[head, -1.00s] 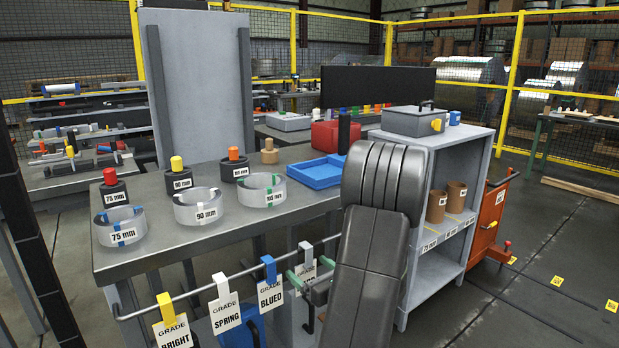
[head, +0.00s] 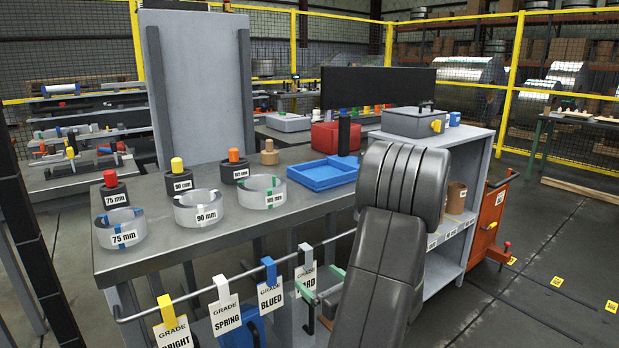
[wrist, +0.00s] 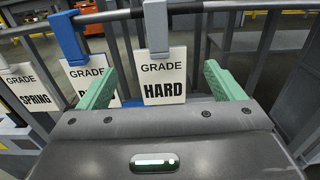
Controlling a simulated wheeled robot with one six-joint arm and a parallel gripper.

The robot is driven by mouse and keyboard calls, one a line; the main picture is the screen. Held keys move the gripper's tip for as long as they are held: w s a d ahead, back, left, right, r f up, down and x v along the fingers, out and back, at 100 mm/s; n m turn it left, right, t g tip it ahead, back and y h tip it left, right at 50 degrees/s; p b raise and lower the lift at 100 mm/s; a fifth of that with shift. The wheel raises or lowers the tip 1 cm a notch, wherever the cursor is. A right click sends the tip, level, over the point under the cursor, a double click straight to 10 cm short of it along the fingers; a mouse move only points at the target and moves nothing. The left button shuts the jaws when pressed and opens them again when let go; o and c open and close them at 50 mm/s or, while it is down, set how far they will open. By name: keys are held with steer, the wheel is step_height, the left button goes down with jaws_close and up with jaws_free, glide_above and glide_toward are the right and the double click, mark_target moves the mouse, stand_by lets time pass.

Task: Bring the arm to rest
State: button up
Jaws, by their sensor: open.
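My gripper (wrist: 155,88) is open in the wrist view, with its two green fingers apart. The white GRADE HARD tag (wrist: 163,75) hangs by a grey hook between and beyond the fingers; I cannot tell whether they touch it. In the head view my arm crosses the right of the bench front, and one green finger of my gripper (head: 333,284) shows beside the HARD tag (head: 306,284). The arm hides the rest of my gripper there.
The tags hang on a rail (head: 245,268) along the front of the steel bench (head: 150,255). The BLUED tag (head: 270,296) hangs just left of HARD. Steel rings and a blue tray (head: 322,175) sit on the bench. A grey shelf (head: 440,275) stands at the right.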

mark_target(310, 261)
steer(key=w+a+r, duration=0.1)
steer(key=w, duration=0.1)
steer(key=w+a+r+p, duration=0.1)
steer(key=w+a, duration=0.1)
steer(key=w+a+r+p, duration=0.1)
steer(key=w, duration=0.1)
steer(key=shift+w+a+r, duration=0.15)
steer(key=shift+w+a, duration=0.1)
steer(key=shift+a, duration=0.1)
steer(key=shift+f, duration=0.55)
steer(key=shift+s+d+r+p, duration=0.3)
steer(key=shift+r+p, duration=0.2)
steer(key=shift+r, duration=0.1)
steer(key=v, duration=0.4)
steer(key=shift+f, duration=0.15)
steer(key=shift+s+d, duration=0.35)
steer(key=shift+s, duration=0.25)
steer(key=shift+s, duration=0.1)
